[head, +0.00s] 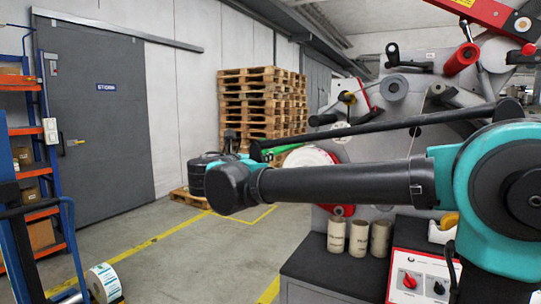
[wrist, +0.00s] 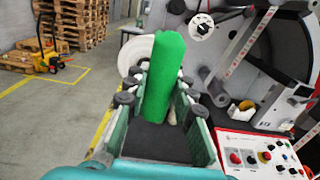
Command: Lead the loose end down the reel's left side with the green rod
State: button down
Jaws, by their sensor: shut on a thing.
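The green rod (wrist: 165,75) stands between the two finger pads of my gripper (wrist: 158,92) in the wrist view, its far end pointing ahead. My gripper is shut on it. In the head view a short piece of the green rod (head: 285,149) shows above my forearm, its tip close to the left edge of the white reel (head: 308,157). My forearm covers the lower part of that reel. In the wrist view the white reel (wrist: 136,52) is just left of and behind the rod. I cannot make out the loose end clearly, nor whether the rod touches it.
The machine's control box (head: 410,276) with a red knob is at lower right. Several cardboard cores (head: 358,238) stand on the dark bench (head: 325,268). Rollers crowd the machine panel.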

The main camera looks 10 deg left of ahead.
jog(key=shift+x, duration=2.35)
jog(key=shift+s, duration=0.15)
jog(key=shift+x, duration=4.4)
jog(key=shift+w, duration=0.25)
jog(key=shift+x, duration=2.85)
jog(key=shift+f, duration=0.1)
